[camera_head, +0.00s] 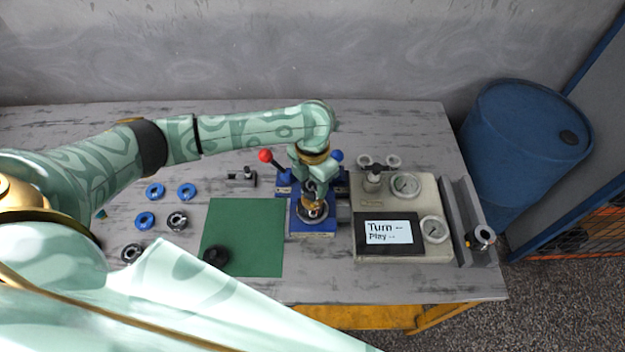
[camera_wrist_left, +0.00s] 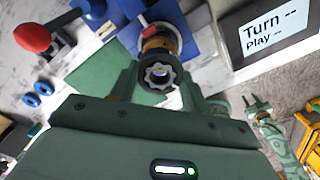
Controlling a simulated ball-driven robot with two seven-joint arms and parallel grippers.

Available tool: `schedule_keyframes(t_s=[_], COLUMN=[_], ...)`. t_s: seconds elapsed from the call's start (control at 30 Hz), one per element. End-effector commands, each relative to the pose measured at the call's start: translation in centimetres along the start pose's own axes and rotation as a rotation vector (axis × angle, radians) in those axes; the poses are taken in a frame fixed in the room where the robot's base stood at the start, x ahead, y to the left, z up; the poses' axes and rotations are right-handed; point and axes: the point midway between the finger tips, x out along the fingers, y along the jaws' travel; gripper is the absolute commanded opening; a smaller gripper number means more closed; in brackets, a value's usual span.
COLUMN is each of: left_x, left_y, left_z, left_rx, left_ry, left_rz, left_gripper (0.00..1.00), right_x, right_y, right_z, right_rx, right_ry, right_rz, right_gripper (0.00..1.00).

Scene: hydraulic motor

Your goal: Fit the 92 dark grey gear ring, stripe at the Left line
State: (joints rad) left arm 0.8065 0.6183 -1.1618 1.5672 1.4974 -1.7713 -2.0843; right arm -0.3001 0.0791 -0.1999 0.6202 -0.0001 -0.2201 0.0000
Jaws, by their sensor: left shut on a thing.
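My left gripper (camera_head: 312,207) is low over the blue motor stand (camera_head: 313,228), shut on a dark grey gear ring (camera_wrist_left: 159,77). In the left wrist view the ring is between the fingers, its lobed opening facing the camera. Brass-coloured and grey parts show just behind it; I cannot tell whether the ring touches them.
Blue rings (camera_head: 187,191) and dark rings (camera_head: 177,221) lie on the table at left. A black round part (camera_head: 216,256) is on the green mat (camera_head: 245,232). A red-knobbed lever (camera_head: 265,156) rises beside the stand. A gauge box with a display (camera_head: 388,232) stands close at right.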

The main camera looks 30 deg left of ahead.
Motion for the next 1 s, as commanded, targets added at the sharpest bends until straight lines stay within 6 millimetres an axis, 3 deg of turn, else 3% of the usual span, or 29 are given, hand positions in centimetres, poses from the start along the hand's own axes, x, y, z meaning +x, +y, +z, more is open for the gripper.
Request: schedule_keyframes(t_s=[1.0], left_x=[0.84], left_y=[0.02], left_z=[0.02], left_rx=[0.000], left_ry=[-0.001], left_rz=[0.000], left_gripper=[0.09], right_x=[0.06], right_y=[0.08], right_z=[0.04], right_rx=[-0.001], right_ry=[-0.001], right_rz=[0.001], right_gripper=[0.36])
